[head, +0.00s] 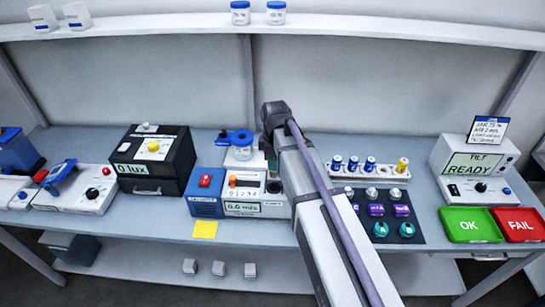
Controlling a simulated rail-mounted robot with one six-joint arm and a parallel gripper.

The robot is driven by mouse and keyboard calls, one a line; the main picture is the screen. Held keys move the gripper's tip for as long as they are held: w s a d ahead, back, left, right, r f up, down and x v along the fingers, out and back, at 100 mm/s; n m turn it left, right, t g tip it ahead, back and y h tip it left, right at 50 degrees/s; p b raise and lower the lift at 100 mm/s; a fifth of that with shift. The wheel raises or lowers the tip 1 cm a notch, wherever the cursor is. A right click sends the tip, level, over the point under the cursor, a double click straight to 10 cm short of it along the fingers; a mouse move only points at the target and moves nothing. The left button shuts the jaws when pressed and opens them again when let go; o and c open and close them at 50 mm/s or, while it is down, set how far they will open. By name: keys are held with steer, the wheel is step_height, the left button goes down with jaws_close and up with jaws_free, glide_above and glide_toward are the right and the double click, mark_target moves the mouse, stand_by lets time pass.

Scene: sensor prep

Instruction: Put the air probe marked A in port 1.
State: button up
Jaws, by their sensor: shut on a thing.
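My arm reaches in from the bottom right, and its wrist end stands over the bench beside the wind meter. My gripper's jaws are hidden behind the arm, so what they hold does not show. The meter (243,209) reads 0.0 m/s and has a row of small marks on its front, too small to read for sure as ports. A white rack (345,175) holds several blue-topped pieces (353,164) and a yellow-topped one (402,165). Their letters cannot be read, so I cannot tell which is air probe A.
A blue box with a red button (205,181) stands left of the meter. A dark mat (416,222) holds silver, purple and teal parts. Green OK (473,235) and red FAIL (520,235) trays lie at right. A black 0 lux box (168,172) stands at left.

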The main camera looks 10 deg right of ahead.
steer(key=shift+f+b, duration=2.3)
steer(key=shift+f, duration=0.15)
steer(key=shift+f+b, duration=2.35)
stand_by(2.1)
steer(key=o, duration=1.3)
